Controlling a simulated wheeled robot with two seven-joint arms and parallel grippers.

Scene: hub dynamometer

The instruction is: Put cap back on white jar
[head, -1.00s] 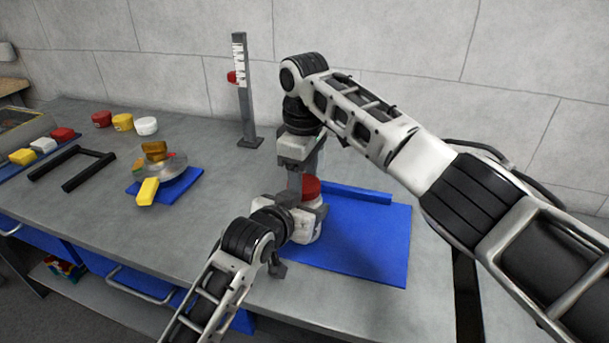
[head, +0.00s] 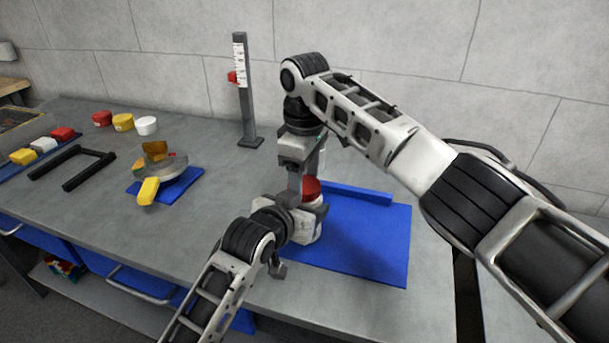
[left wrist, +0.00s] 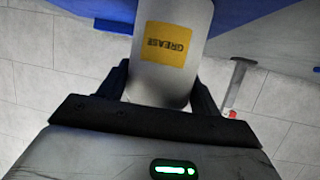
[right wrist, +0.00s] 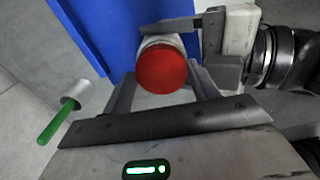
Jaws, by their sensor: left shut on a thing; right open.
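The white jar with a yellow GREASE label (left wrist: 155,82) is between the fingers of my left gripper (left wrist: 160,100). It is mostly hidden in the head view. A red cap (head: 311,189) sits at the jar's top. In the right wrist view the round red cap (right wrist: 162,70) covers the jar's end, with a little white jar (right wrist: 152,42) showing behind it. I cannot tell whether the cap is fully seated. My left gripper (head: 308,212) is shut on the jar over the blue mat's left edge. My right gripper (right wrist: 158,80) is open above, its fingers on either side of the cap.
A green stick (right wrist: 58,122) stands in a grey cup (right wrist: 76,94) nearby. A ruled post (head: 243,95) stands behind. Red (head: 102,118), yellow (head: 123,122) and white (head: 147,126) lids, a black frame (head: 72,167) and a disc device (head: 165,170) lie left.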

